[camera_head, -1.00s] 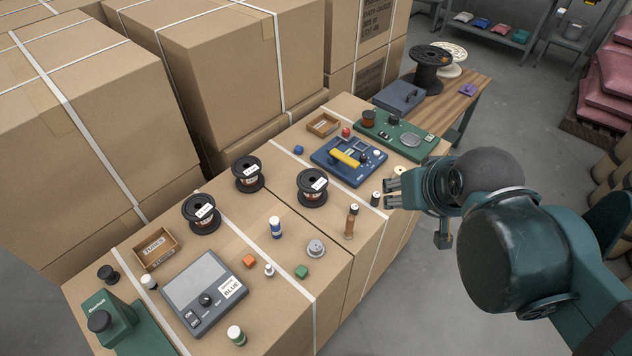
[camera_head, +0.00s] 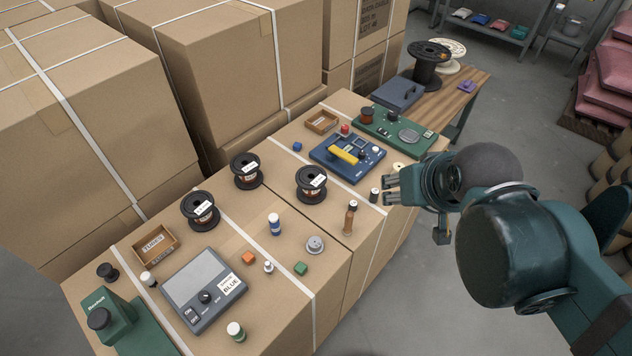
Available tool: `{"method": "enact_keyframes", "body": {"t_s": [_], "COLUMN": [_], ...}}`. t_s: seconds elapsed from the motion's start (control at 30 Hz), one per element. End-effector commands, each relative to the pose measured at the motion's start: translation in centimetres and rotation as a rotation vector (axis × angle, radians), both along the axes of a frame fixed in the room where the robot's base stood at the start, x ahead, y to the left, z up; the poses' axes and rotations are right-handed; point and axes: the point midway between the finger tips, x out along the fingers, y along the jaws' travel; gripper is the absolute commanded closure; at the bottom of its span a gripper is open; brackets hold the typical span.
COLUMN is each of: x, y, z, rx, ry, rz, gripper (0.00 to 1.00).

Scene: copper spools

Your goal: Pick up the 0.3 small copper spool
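Three small black spools with copper-coloured windings and white labels stand upright on the cardboard boxes: one on the left (camera_head: 200,211), one behind it (camera_head: 247,171), and one to the right (camera_head: 311,184). Their label numbers are too small to read, so I cannot tell which is the 0.3 one. My gripper (camera_head: 388,190) is to the right of the spools, over the right edge of the boxes, pointing left. Its fingers look apart with nothing between them. It touches none of the spools.
A grey scale (camera_head: 204,290), an open wooden box (camera_head: 156,246), a blue-white bottle (camera_head: 275,225), a brown bottle (camera_head: 350,218) and a blue board (camera_head: 347,158) share the surface. A small black-and-white bottle (camera_head: 374,196) stands close to my gripper. Tall cardboard boxes (camera_head: 90,120) wall the back.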

Motion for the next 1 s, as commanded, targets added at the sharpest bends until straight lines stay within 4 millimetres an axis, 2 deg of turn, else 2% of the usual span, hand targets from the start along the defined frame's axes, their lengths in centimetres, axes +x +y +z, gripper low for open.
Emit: {"method": "enact_keyframes", "body": {"t_s": [0.4, 0.7, 1.0], "x": [0.00, 0.00, 0.01], "y": [0.00, 0.00, 0.01], "z": [0.00, 0.00, 0.01], "rx": [0.000, 0.000, 0.001], "ry": [0.000, 0.000, 0.000], "rz": [0.000, 0.000, -0.001], "gripper": [0.60, 0.23, 0.23]}}
